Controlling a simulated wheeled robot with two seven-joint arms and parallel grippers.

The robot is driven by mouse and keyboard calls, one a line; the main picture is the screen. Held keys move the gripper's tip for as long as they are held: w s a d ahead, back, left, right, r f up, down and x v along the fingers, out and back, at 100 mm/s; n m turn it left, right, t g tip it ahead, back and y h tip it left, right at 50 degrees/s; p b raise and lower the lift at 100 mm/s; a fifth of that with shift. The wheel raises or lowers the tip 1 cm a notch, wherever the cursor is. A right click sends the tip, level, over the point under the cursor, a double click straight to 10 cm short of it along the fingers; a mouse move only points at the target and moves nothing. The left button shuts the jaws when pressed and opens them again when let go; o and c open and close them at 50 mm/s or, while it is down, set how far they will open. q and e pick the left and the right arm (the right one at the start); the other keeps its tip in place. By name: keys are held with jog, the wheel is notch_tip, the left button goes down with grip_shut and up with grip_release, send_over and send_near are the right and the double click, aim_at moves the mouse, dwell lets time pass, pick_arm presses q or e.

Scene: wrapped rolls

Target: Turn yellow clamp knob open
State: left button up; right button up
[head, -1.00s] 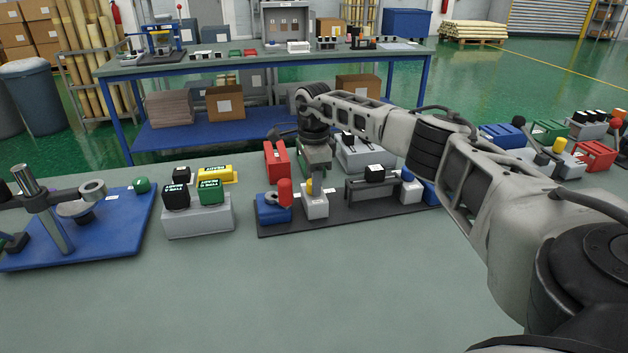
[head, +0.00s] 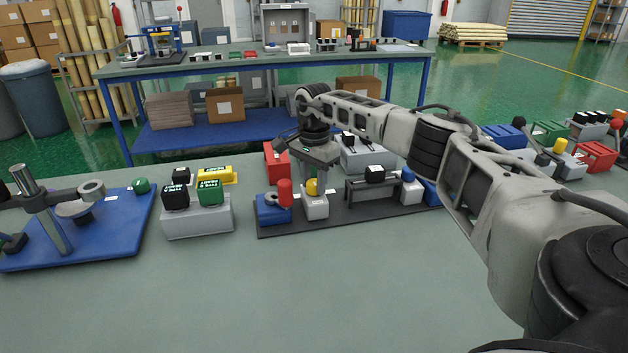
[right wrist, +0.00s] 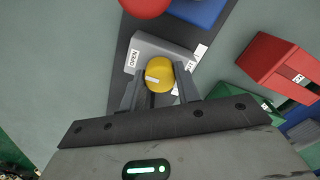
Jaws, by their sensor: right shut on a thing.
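The yellow clamp knob (head: 312,188) sits on a small light-grey block (head: 316,209) on a dark base plate. My right gripper (head: 316,181) points down over it and is shut on the knob. In the right wrist view, the knob (right wrist: 160,70) is between the two fingers and bears a white mark on its left side. The block's OPEN label (right wrist: 133,62) is to the knob's left. A second label at the right is partly hidden by a finger. My left gripper is not in view.
A red knob on a blue block (head: 274,212) stands just left of the grey block. A dark bridge (head: 372,187) and a blue-topped post (head: 408,185) are to the right. The front of the table (head: 280,290) is clear.

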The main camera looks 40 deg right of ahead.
aim_at(314, 182)
dwell(0.3)
jog(key=o, duration=1)
notch_tip(314, 182, up, 16)
jog(key=shift+r+b, duration=0.1)
jog(key=shift+b, duration=0.3)
